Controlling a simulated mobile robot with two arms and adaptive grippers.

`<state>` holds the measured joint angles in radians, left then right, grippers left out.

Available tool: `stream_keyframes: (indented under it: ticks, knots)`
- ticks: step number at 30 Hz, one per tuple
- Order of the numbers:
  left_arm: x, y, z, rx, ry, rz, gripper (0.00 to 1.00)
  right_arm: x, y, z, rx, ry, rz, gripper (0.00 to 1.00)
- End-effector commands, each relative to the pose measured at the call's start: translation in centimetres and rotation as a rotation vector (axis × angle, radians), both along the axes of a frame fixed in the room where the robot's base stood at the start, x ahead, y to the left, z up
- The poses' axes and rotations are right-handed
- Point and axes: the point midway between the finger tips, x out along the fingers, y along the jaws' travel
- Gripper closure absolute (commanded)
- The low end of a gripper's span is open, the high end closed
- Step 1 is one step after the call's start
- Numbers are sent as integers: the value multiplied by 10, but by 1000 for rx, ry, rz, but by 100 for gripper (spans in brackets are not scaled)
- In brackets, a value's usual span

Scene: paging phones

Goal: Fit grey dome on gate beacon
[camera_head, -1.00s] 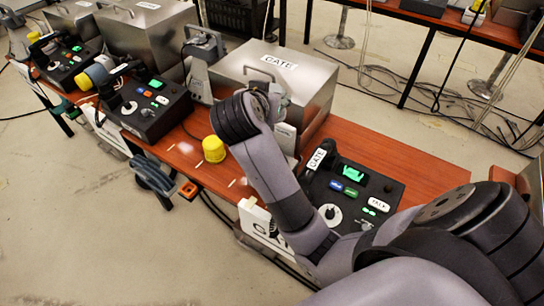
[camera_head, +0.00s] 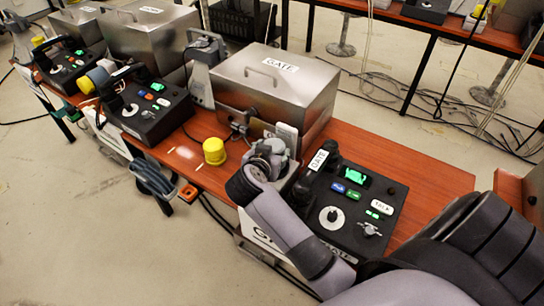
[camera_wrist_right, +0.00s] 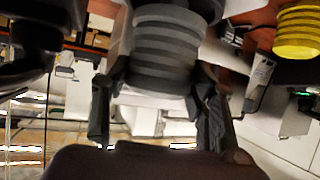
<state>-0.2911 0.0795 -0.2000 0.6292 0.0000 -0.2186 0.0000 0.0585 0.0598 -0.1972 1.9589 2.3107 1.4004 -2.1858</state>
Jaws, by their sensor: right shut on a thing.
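My right gripper (camera_head: 270,152) is over the table's front part, between the yellow dome and the gate console. In the wrist view it is shut on a grey ribbed dome (camera_wrist_right: 168,50), with one finger on each side. In the head view the gripper and wrist mostly hide the dome. I cannot make out the gate beacon; it may be hidden behind my gripper. The gate console (camera_head: 378,235), with a GATE label, lies right of the gripper. My left gripper is not in view.
A yellow ribbed dome (camera_head: 214,151) stands on the table (camera_head: 424,165) left of my gripper; it also shows in the wrist view (camera_wrist_right: 298,30). A steel box (camera_head: 280,85) labelled GATE stands behind. More consoles and boxes stand farther left. The table's right end is clear.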

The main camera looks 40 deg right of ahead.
Motion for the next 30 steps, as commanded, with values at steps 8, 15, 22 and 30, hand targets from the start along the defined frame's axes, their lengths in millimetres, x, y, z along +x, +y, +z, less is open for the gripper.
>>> stream_keyframes:
  ticks: [8, 15, 22, 30]
  knots:
    - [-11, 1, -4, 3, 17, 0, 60, 0, 0, -18, -1, 0, 0, 76]
    - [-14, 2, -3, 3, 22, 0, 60, 0, 0, -21, -1, 1, 0, 46]
    - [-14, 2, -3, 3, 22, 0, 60, 0, 0, -21, -1, 1, 0, 31]
    - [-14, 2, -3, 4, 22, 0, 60, 0, 0, -21, -1, 1, 0, 27]
